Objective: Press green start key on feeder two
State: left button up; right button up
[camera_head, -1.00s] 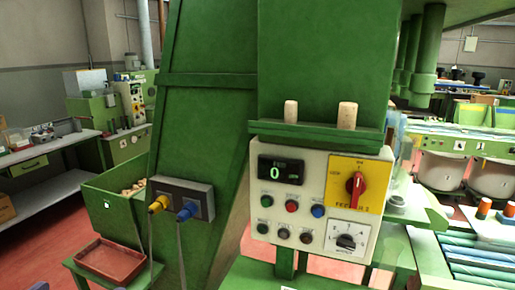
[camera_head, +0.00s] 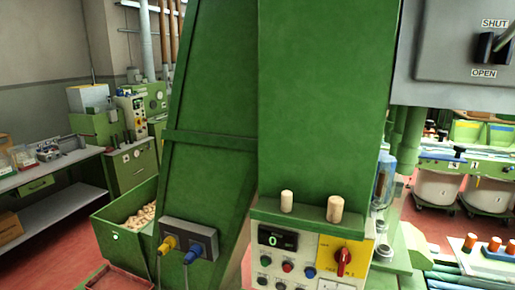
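The feeder control panel (camera_head: 328,249) is on the front of a green machine at the lower middle, cut off by the bottom edge. Its dark display (camera_head: 277,238) reads 0. Below the display is a row of small round keys: a green key (camera_head: 266,261), a red key (camera_head: 287,267) and a blue key (camera_head: 310,273). A red rotary switch (camera_head: 343,259) sits on a yellow plate to their right; the feeder label under it is too small to read surely. Neither of my grippers is in view.
Two corks (camera_head: 335,209) stand on the green ledge (camera_head: 300,216) above the panel. A socket box (camera_head: 189,238) with yellow and blue plugs is at left, beside a green bin of corks (camera_head: 118,238). A grey SHUT/OPEN box (camera_head: 440,60) hangs upper right.

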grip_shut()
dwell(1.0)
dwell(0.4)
